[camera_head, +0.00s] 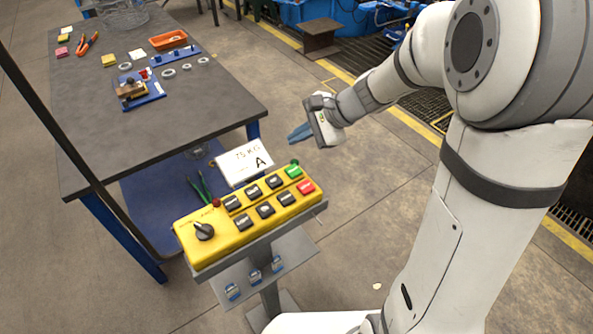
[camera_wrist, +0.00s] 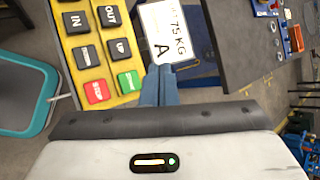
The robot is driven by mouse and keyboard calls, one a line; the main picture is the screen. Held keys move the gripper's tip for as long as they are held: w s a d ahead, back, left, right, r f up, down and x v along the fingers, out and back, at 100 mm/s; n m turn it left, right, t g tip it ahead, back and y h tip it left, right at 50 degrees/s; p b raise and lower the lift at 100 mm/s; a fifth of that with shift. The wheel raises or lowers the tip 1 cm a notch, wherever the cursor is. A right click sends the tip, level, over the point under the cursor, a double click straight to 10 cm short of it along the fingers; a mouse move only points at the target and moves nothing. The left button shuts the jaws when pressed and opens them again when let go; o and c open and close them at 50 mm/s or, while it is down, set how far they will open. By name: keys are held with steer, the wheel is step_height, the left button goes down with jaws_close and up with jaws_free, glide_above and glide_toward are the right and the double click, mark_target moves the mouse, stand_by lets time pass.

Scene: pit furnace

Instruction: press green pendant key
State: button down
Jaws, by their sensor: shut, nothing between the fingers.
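The yellow pendant box (camera_head: 234,234) sits on a stand in front of the table. Its green key (camera_head: 293,171) is at the far right end, beside the red key (camera_head: 305,187). In the wrist view the green key (camera_wrist: 129,82) lies just left of my fingers, and the red STOP key (camera_wrist: 97,91) is further left. My gripper (camera_head: 291,136) is shut and empty, above and beyond the green end of the pendant. Its blue fingers also show in the wrist view (camera_wrist: 160,72). They appear apart from the keys.
A white sign marked 75 KG and A (camera_head: 245,162) stands behind the pendant, close to my fingers. Several black keys and a black rotary knob (camera_head: 204,231) share the pendant. A grey worktable (camera_head: 190,110) holds tools and an orange tray (camera_head: 167,40).

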mark_target(298, 170)
step_height(298, 170, down, 7)
steer(key=b, duration=0.5)
steer(key=shift+f, duration=0.2)
steer(key=shift+f, duration=0.1)
stand_by(1.5)
steer(key=shift+s+f+b, duration=0.1)
steer(key=shift+f+b, duration=0.2)
steer(key=shift+b, duration=0.25)
steer(key=shift+f+b, duration=0.4)
steer(key=shift+b, duration=0.05)
stand_by(0.4)
stand_by(0.3)
steer(key=shift+r+p, duration=0.65)
steer(key=shift+r, duration=0.25)
steer(key=shift+r, duration=0.1)
step_height(298, 170, up, 5)
steer(key=p, duration=0.3)
steer(key=shift+p, duration=0.4)
